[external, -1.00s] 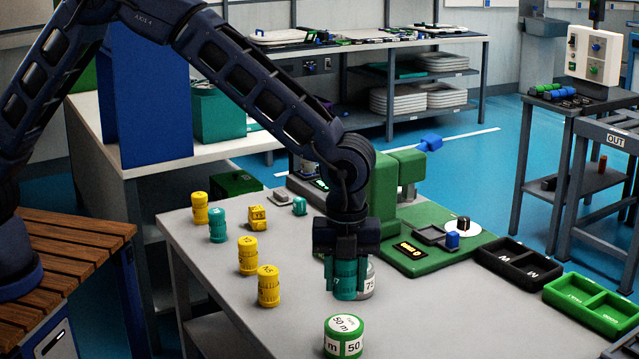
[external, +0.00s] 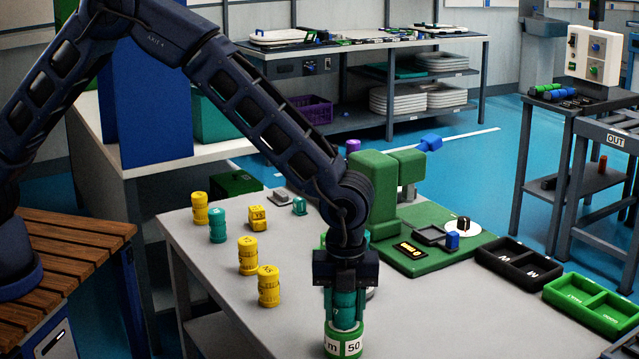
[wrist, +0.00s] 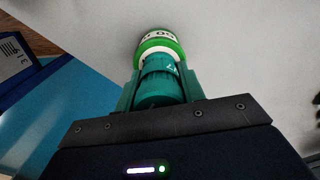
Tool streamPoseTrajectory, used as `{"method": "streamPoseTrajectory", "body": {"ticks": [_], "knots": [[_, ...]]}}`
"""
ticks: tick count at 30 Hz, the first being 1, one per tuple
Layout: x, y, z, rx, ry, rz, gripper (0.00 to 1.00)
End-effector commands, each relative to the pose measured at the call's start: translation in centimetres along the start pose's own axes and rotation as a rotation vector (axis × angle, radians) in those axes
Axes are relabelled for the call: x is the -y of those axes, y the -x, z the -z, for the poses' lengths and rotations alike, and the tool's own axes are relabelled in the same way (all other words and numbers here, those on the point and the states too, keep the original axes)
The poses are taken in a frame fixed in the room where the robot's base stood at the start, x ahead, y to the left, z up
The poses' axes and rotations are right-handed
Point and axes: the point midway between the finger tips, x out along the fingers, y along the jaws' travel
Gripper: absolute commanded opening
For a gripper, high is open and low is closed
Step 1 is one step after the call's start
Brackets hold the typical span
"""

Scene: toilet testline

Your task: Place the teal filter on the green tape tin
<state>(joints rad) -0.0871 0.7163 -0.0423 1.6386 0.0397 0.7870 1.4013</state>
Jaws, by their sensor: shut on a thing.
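My gripper (external: 344,310) is shut on the teal filter (external: 345,300), a ribbed upright cylinder. The green tape tin (external: 344,345), white with green bands and marked "50 m", stands on the grey table directly below. In the external view the filter's lower end meets the top of the tin, and my fingers hide part of both. In the wrist view the filter (wrist: 160,80) sits between my fingers, with the tin (wrist: 160,42) just beyond its end. I cannot tell for sure whether they touch.
Several yellow filters (external: 248,256) and another teal filter (external: 217,226) stand to the left on the table. A green press fixture (external: 376,185) stands behind my gripper. Black (external: 518,262) and green (external: 590,306) trays lie to the right. The table's front right is clear.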

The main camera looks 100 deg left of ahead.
Motion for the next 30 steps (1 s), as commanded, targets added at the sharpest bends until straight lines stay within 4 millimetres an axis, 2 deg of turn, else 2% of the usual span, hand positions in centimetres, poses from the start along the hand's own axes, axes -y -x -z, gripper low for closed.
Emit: {"method": "streamPoseTrajectory", "body": {"ticks": [1, 4, 12, 16, 20, 30], "knots": [[0.0, -0.1, 0.0, 0.0, 0.0, 0.0, 0.43], [0.0, -0.1, 0.0, 0.0, 0.0, 0.0, 0.61], [0.0, 0.0, 0.0, 0.0, 0.0, 0.0, 0.61], [0.0, 0.7, 0.0, 0.0, 0.0, 0.001, 0.61], [0.1, 2.4, 0.0, -0.001, 0.0, 0.002, 0.61], [0.1, 8.9, 0.0, -0.001, 0.0, 0.002, 0.61]]}}
